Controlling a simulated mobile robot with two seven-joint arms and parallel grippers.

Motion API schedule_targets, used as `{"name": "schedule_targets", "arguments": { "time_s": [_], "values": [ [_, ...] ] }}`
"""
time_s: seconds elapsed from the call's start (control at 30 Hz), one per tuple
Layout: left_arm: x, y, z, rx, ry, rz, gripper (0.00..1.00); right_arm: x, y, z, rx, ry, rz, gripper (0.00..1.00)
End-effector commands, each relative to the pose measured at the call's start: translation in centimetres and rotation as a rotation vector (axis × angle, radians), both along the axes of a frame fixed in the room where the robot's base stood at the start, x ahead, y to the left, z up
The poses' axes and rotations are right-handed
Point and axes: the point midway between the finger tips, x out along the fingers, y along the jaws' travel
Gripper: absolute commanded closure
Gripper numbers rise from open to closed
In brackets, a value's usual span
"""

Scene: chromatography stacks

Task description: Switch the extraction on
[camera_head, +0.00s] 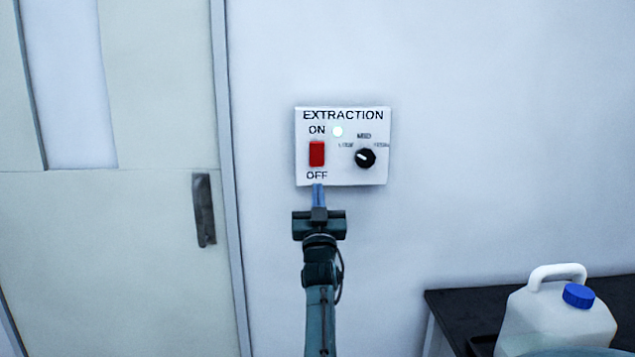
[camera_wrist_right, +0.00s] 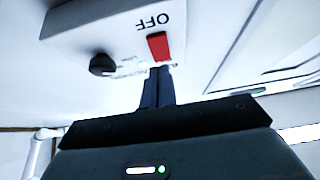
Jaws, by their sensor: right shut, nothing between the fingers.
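The white extraction panel (camera_head: 345,176) is on the wall, with ON above and OFF below a red rocker switch (camera_head: 316,154). A small round indicator (camera_head: 337,131) beside ON looks bright, pale and lit. My right gripper (camera_head: 318,188) is shut and empty, its blue fingertips overlapping the panel's lower edge just under OFF in the head view. In the right wrist view the panel appears upside down, and the fingertips (camera_wrist_right: 160,72) lie close to the end of the red switch (camera_wrist_right: 158,46) away from OFF. I cannot tell whether they touch it. My left gripper is out of view.
A black knob (camera_head: 365,158) sits right of the switch on the panel. A door with a dark handle (camera_head: 204,210) is at left. A white jug with a blue cap (camera_head: 560,320) stands on a black bench (camera_head: 470,308) at lower right. The wall around the panel is clear.

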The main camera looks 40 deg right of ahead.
Motion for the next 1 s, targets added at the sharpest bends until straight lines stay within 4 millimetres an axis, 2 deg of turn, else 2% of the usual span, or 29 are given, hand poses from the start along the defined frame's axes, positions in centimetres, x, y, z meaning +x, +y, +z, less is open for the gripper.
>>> {"name": "schedule_targets", "arguments": {
  "time_s": [0.03, 0.1, 0.3, 1.0],
  "values": [
    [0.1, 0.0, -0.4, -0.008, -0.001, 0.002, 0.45, -0.6, 0.4, -1.4, 0.001, 0.002, -0.001, 1.00],
    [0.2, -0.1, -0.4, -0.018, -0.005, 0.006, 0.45, -1.1, 0.9, -2.5, 0.001, 0.002, 0.000, 1.00],
    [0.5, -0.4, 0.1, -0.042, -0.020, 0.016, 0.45, -2.2, 1.8, -4.2, 0.000, -0.001, -0.001, 1.00],
    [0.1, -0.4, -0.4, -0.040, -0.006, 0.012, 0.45, -2.4, 2.0, -4.6, 0.000, -0.001, -0.001, 1.00]
  ]
}}
